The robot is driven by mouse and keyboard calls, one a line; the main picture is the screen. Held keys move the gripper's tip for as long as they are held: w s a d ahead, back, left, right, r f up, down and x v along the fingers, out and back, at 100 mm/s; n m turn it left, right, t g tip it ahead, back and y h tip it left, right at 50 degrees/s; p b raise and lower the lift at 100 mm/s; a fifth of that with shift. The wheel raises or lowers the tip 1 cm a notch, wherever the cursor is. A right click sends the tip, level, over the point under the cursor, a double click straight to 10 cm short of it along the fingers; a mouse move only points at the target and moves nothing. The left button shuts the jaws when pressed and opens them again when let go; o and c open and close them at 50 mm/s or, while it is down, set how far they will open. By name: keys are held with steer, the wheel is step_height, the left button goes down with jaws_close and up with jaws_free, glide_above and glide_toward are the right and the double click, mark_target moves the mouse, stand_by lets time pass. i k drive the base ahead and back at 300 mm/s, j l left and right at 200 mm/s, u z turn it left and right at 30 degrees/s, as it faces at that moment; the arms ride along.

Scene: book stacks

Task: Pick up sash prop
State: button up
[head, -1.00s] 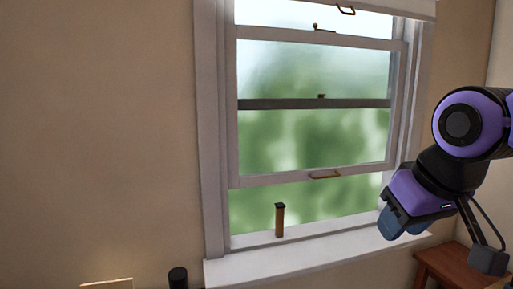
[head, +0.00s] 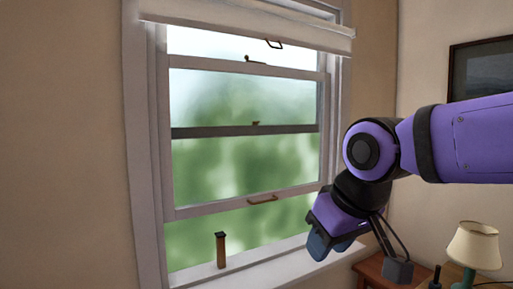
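The sash prop (head: 221,250) is a small upright wooden block with a dark top. It stands on the white window sill (head: 262,270), in the gap below the raised lower sash (head: 262,199). My gripper (head: 318,250) hangs to the right of the prop, in front of the right side of the window, clearly apart from it. Its blue-grey fingers point down and overlap in this view, so their opening is hidden. I see nothing held in it.
A white blind (head: 245,28) covers the window's top. At lower right are a wooden table (head: 372,273) and a lamp with a cream shade (head: 474,246). A framed picture (head: 481,70) hangs on the right wall. The wall left of the window is bare.

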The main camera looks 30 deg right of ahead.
mark_target(220, 236)
steer(key=l+u, duration=0.15)
steer(key=u, duration=0.45)
steer(key=i+l+u, duration=0.2)
steer(key=l, duration=0.25)
steer(key=l+u, duration=0.2)
steer(key=l, duration=0.3)
steer(key=l+u, duration=0.2)
steer(key=l, duration=0.3)
steer(key=i+l, duration=0.1)
steer(key=l, duration=0.7)
